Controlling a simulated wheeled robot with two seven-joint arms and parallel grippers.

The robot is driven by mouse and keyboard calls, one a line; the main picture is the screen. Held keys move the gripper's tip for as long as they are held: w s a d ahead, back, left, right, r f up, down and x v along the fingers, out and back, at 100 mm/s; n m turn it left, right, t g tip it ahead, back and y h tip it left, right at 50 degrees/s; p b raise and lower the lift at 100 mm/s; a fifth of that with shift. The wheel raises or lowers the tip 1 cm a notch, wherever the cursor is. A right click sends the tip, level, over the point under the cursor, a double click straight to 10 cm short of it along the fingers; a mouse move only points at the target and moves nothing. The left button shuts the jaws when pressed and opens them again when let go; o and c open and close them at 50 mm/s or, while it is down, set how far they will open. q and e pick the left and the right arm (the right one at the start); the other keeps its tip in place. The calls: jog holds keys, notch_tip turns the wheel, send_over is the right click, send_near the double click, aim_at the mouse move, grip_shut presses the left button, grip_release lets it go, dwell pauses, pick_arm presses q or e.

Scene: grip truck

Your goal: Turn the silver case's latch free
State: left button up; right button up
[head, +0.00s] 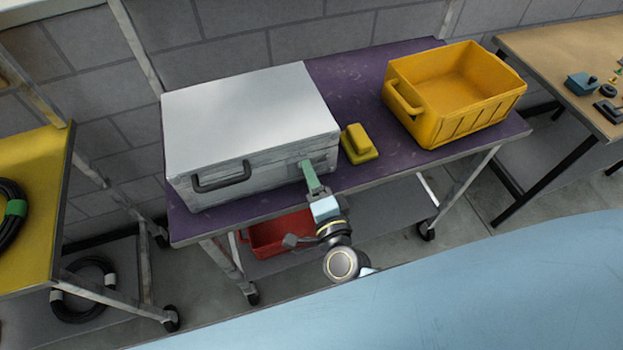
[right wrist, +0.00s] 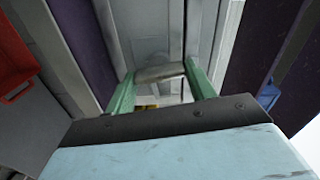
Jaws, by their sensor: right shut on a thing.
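The silver case (head: 250,115) lies closed on the left part of the purple-topped cart (head: 345,82), with a dark handle (head: 221,178) on its front. My right gripper (head: 308,170) is at the right part of the case's front face. In the right wrist view its green fingers (right wrist: 161,78) stand on either side of a grey metal latch (right wrist: 159,73) and are shut on it. In the head view the fingers hide most of the latch, and I cannot tell how far it is turned. My left gripper is not in view.
A small yellow object (head: 359,144) sits just right of the case. A yellow bin (head: 455,120) stands at the cart's right end. A red bin (head: 275,236) is on the lower shelf. A yellow-topped cart (head: 38,240) is at left, a wooden table (head: 560,50) at right.

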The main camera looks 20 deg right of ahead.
jog(key=shift+m, duration=0.8)
jog(key=o, duration=1)
jog(key=s, duration=0.4)
jog(key=s+b, duration=0.1)
jog(key=s, duration=0.8)
jog(key=shift+s+d+b, duration=0.2)
jog(key=shift+d+b, duration=0.05)
jog(key=shift+b, duration=0.05)
jog(key=shift+f, duration=0.15)
